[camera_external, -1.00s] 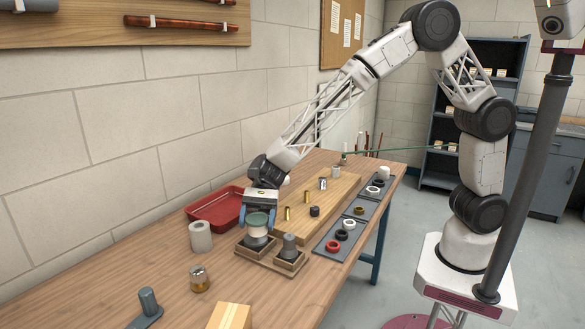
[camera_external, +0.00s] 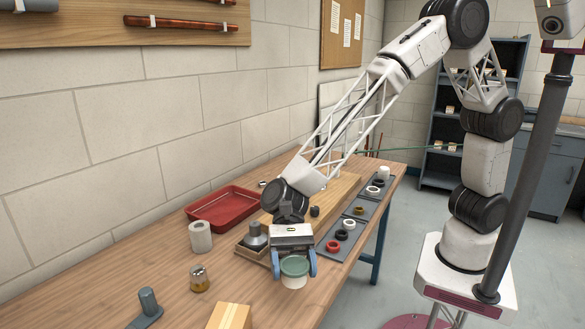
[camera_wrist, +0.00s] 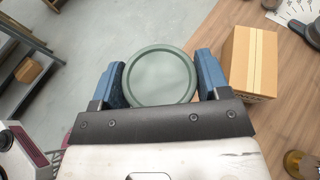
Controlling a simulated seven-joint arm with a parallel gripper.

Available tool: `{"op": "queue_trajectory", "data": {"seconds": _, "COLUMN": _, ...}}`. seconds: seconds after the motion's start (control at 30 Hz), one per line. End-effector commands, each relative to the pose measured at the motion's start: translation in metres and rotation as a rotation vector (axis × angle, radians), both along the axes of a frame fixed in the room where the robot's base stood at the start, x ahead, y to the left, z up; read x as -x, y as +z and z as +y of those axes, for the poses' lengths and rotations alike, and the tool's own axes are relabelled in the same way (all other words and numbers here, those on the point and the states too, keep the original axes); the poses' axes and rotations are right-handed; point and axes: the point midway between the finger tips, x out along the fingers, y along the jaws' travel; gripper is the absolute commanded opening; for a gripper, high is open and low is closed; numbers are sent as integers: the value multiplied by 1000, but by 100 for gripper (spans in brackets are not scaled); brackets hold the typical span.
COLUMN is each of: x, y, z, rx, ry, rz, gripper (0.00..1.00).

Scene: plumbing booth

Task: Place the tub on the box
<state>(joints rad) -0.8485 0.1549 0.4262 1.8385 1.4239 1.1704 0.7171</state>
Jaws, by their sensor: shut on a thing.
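The tub (camera_external: 294,271) is white with a grey-green lid. In the wrist view its round lid (camera_wrist: 160,77) sits between the two blue fingers. My gripper (camera_external: 294,264) is shut on the tub and holds it near the table's front edge, in front of the wooden two-part tray. The box (camera_external: 229,316) is a tan carton with a lighter tape strip, cut by the bottom edge of the external view. In the wrist view the box (camera_wrist: 252,62) stands on the table just right of my right finger, apart from the tub.
A glass jar with amber contents (camera_external: 199,279), a white roll (camera_external: 201,237) and a grey fitting on a plate (camera_external: 149,303) stand on the left.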

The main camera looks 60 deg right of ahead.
Motion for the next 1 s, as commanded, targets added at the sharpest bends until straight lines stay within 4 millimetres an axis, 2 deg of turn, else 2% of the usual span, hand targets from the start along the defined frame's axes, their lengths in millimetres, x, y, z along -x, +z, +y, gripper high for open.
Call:
{"op": "queue_trajectory", "data": {"seconds": 0.37, "x": 0, "y": 0, "z": 1, "rx": 0, "ry": 1, "rz": 0, "gripper": 43}}
{"op": "queue_trajectory", "data": {"seconds": 0.53, "x": -4, "y": 0, "z": 7, "rx": -1, "ry": 0, "rz": -1, "gripper": 43}}
{"op": "queue_trajectory", "data": {"seconds": 1.0, "x": -34, "y": -6, "z": 58, "rx": 0, "ry": 1, "rz": 0, "gripper": 43}}
